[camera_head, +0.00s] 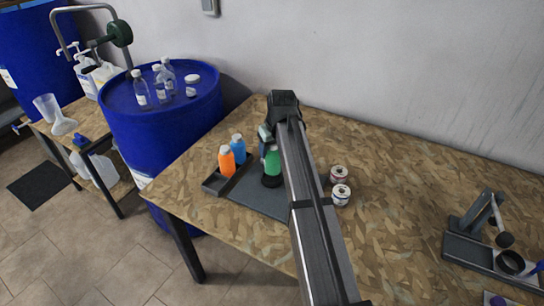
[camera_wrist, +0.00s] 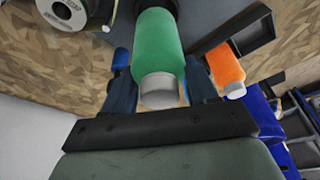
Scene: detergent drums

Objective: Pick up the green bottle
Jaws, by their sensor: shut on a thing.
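The green bottle (camera_head: 272,161) is upright above the dark grey mat on the wooden table, with a black round part at its lower end. In the wrist view the green bottle (camera_wrist: 158,48) sits between the two dark fingers, its pale cap towards the camera. My gripper (camera_wrist: 158,70) is shut on it. In the head view my arm hides most of the gripper and the bottle's right side. I cannot tell whether the bottle's base is touching the mat.
An orange bottle (camera_head: 227,161) and a blue bottle (camera_head: 238,149) stand close on the left, by a dark tray (camera_head: 216,184). Two small white tins (camera_head: 340,194) stand right of my arm. A blue drum (camera_head: 165,125) carries clear bottles.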

